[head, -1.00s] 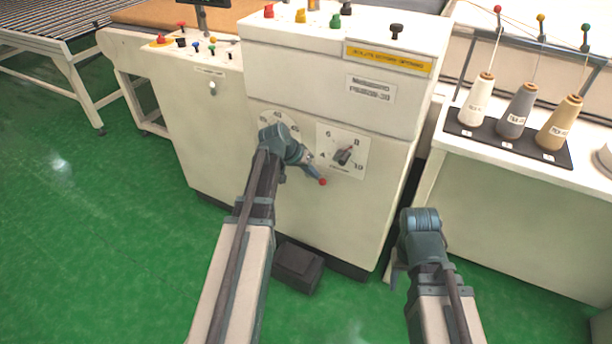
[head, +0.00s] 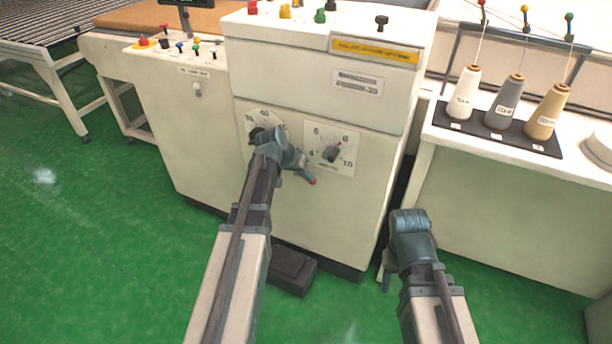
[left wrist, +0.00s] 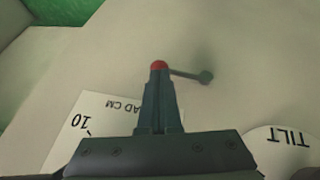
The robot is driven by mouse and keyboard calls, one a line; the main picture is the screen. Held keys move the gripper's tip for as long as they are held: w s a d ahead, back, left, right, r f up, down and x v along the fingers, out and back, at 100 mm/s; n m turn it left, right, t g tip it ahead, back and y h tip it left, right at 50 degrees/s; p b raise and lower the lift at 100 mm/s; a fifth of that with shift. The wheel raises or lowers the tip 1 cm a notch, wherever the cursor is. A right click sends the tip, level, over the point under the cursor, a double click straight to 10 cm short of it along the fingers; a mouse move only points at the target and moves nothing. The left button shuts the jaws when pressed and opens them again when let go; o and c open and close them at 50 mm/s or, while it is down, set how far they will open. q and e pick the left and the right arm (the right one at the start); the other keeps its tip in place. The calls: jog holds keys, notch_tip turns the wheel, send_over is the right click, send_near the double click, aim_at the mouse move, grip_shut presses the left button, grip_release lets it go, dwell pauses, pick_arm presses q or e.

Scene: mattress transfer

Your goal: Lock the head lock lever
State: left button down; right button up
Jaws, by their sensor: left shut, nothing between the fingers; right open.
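The head lock lever is on the cream machine's front. In the left wrist view its red knob (left wrist: 158,65) shows at my fingertips, with a thin dark rod (left wrist: 188,73) running right to a dark round end. In the head view the red knob (head: 312,182) shows just past my left fingertips, below the numbered dial (head: 332,152). My left gripper (head: 306,175) is shut and empty, its tips right at the knob; I cannot tell if they touch. My right gripper (head: 387,284) is open, low in front of the machine's right side, mostly hidden by its own wrist.
A second dial (head: 266,118) on the left is partly behind my left wrist. A black box (head: 292,268) sits on the floor at the machine's base. Thread cones (head: 503,100) stand on a side table to the right. Green floor is clear at left.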

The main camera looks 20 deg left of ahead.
aim_at(312, 184)
pick_arm(q)
jog(key=d+f+y+b, duration=0.1)
jog(key=f+m+y+b, duration=0.1)
jog(key=y, duration=0.1)
jog(key=shift+s+d+f, duration=0.1)
jog(key=shift+d+f, duration=0.2)
jog(key=shift+d, duration=0.1)
notch_tip(312, 184, down, 6)
jog(key=m+t+y+b, duration=0.1)
jog(key=y+b, duration=0.6)
jog(key=b, duration=0.3)
jog(key=shift+a+m, duration=0.2)
jog(key=shift+m, duration=0.2)
jog(key=shift+a+f+b, duration=0.1)
jog(key=shift+f+b, duration=0.05)
jog(key=shift+b, duration=0.25)
